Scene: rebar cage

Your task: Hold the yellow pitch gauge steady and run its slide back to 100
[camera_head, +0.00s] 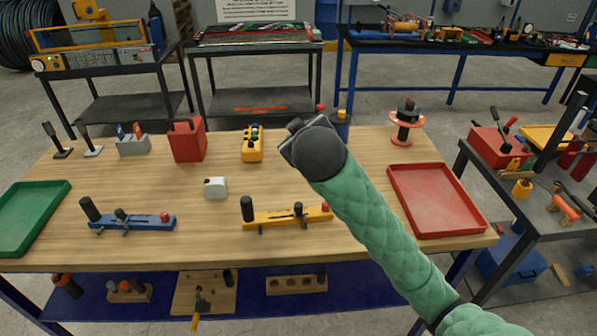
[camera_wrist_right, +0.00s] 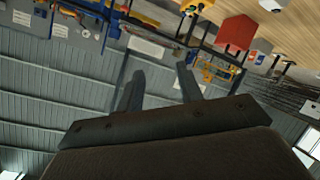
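The yellow pitch gauge (camera_head: 275,218) lies near the front middle of the wooden table (camera_head: 200,250). A black upright handle (camera_head: 247,208) stands at its left end. A dark knob that looks like its slide (camera_head: 298,209) sits right of the middle, and a small red knob is at the right end. Any scale marks are too small to read. My right arm reaches over the table; its wrist is behind and above the gauge, apart from it. My right gripper (camera_wrist_right: 160,70) has its two fingers apart with nothing between them. My left gripper is not in view.
A similar blue gauge (camera_head: 135,223) lies to the left, with a white block (camera_head: 215,187) between and behind. A green tray (camera_head: 30,215) is at far left, a red tray (camera_head: 435,200) at right. A red box (camera_head: 187,142) and yellow control box (camera_head: 252,145) stand behind.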

